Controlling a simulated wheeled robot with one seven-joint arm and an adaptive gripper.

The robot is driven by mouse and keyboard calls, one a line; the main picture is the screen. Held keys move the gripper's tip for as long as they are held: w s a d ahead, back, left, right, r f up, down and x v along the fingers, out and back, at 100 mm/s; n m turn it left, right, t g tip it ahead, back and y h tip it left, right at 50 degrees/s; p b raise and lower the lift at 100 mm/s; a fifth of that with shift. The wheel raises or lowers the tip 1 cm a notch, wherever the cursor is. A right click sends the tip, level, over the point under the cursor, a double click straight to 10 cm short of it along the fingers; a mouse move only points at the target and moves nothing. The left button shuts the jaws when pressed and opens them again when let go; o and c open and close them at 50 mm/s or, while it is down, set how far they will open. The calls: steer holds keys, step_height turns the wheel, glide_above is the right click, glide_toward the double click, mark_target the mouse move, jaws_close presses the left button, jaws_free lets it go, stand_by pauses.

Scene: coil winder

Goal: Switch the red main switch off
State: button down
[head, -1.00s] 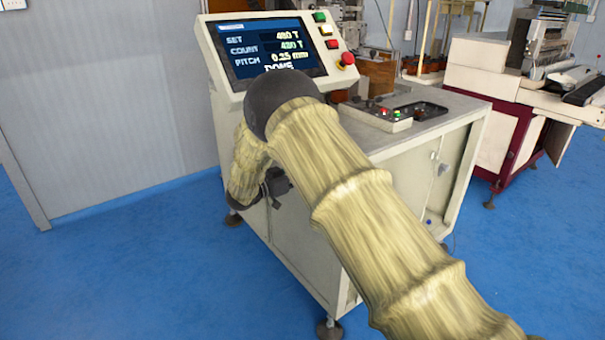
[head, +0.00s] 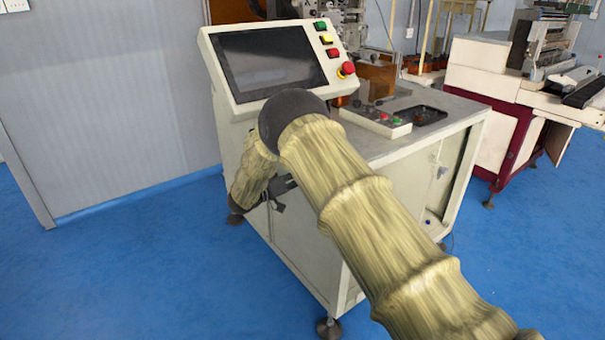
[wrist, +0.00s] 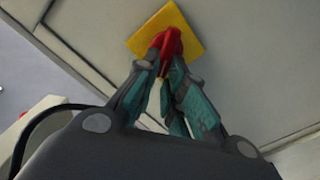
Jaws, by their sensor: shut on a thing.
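The red main switch (wrist: 172,40) sits on a yellow plate (wrist: 184,17) on the machine's pale panel in the wrist view. My gripper (wrist: 166,66) is shut on the red handle, with its teal-padded fingers on either side of it. The fingers hide part of the handle. In the head view my arm covers the switch, and only a dark part of my gripper (head: 280,187) shows by the cabinet front. The machine's screen (head: 268,60) is dark.
The coil winder cabinet (head: 300,245) stands on a blue floor. Its panel has several coloured buttons and a red mushroom button (head: 346,69). A small control box (head: 376,121) lies on the worktop. Open floor (head: 130,270) lies to the left.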

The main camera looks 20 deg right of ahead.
steer(key=n, duration=0.3)
steer(key=f+n+p, duration=0.1)
steer(key=n, duration=0.3)
steer(key=w+n+p, duration=0.1)
steer(key=n, duration=0.3)
steer(key=shift+w+a+f, duration=0.1)
steer(key=shift+a+f, duration=0.15)
steer(key=shift+f, duration=0.15)
steer(key=shift+p, duration=0.3)
steer(key=c, duration=1.5)
jaws_free()
steer(key=shift+a, duration=0.1)
steer(key=shift+f, duration=0.1)
steer(key=v, duration=1.1)
steer(key=shift+a, duration=0.35)
steer(key=shift+s+d, duration=0.1)
steer(key=shift+s, duration=0.1)
